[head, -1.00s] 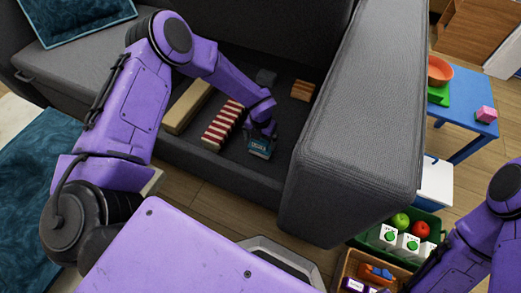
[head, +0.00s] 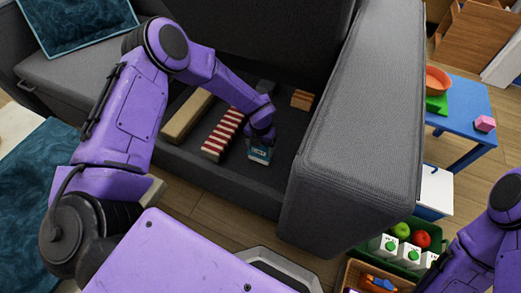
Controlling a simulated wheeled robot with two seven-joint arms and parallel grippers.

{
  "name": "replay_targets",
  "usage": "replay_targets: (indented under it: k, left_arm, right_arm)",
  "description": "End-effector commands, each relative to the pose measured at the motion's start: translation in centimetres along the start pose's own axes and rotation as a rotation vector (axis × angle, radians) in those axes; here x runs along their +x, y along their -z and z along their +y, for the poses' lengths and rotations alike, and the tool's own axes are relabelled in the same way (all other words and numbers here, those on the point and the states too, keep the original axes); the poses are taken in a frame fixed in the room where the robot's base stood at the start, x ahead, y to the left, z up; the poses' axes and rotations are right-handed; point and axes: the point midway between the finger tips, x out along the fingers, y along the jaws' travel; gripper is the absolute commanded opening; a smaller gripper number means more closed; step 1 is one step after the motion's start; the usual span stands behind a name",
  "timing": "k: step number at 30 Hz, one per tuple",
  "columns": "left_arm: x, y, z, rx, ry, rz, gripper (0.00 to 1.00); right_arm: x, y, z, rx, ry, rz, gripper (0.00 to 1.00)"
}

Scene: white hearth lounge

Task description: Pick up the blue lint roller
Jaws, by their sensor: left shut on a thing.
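The blue lint roller (head: 259,153), a small blue-and-white thing as it shows here, is in the seat area of the dark grey sofa, near the front edge. My left gripper (head: 261,141) reaches down from above and is shut on its upper end. The fingertips are small and partly hidden by the wrist. I cannot tell whether the roller touches the seat. My right arm comes in at the lower right, but its gripper is outside the view.
A red-and-white striped thing (head: 221,133) and a long tan block (head: 187,116) lie left of the gripper. A brown block (head: 301,99) lies behind, to the right. The thick sofa arm (head: 358,130) stands close on the right. A blue table (head: 465,105) is beyond it.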

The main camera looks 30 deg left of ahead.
Motion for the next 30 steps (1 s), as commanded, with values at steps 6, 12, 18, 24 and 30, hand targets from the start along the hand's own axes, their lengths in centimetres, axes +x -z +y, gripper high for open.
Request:
replay_targets:
  k: [6, 12, 18, 24, 30]
  left_arm:
    - [-7.5, -0.1, 0.0, -0.002, 0.003, -0.005, 0.41]
    - [-14.2, -0.1, 0.0, -0.002, 0.003, -0.005, 0.41]
    - [-20.0, -0.1, 0.0, 0.0, 0.002, -0.004, 0.41]
    - [-23.7, 0.0, 0.0, 0.0, 0.001, -0.001, 0.41]
    - [-25.0, 0.0, 0.0, 0.0, 0.001, 0.0, 0.41]
  right_arm:
    - [-2.4, 1.0, 0.2, 0.0, 0.0, 0.0, 0.57]
    - [-4.1, 1.7, 0.4, 0.0, 0.0, 0.0, 0.57]
    - [-5.5, 2.3, 0.5, 0.0, 0.0, 0.0, 0.57]
    - [-6.2, 2.5, 0.6, 0.0, 0.0, 0.0, 0.57]
    - [-6.4, 2.6, 0.6, 0.0, 0.0, 0.0, 0.57]
